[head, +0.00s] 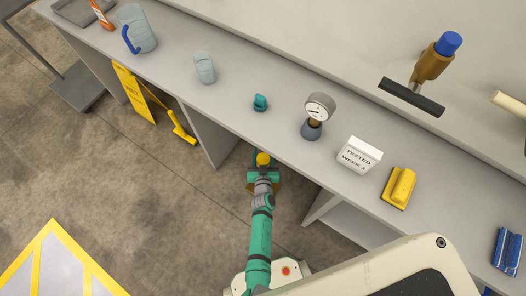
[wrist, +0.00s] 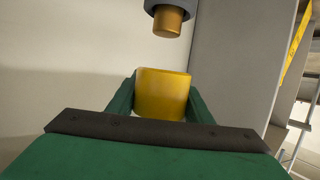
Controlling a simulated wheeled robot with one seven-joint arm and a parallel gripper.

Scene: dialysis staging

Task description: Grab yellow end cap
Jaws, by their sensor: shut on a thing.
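The yellow end cap (head: 263,158) shows in the head view at the tip of my green arm, just off the counter's front edge. In the wrist view the yellow end cap (wrist: 162,94) sits between the two green fingers. My gripper (wrist: 160,108) is shut on it, one finger on each side. It also shows in the head view (head: 263,172), partly hidden by my own wrist. Above the cap in the wrist view is a brass-coloured stub in a grey collar (wrist: 168,20), apart from the cap.
The grey counter (head: 230,100) holds a teal knob-like item (head: 260,102), a pressure gauge (head: 320,107), a "TESTED WEEK" sign (head: 359,154) and a yellow block (head: 398,188). A yellow wet-floor sign (head: 134,92) stands at left. Open floor lies left of my arm.

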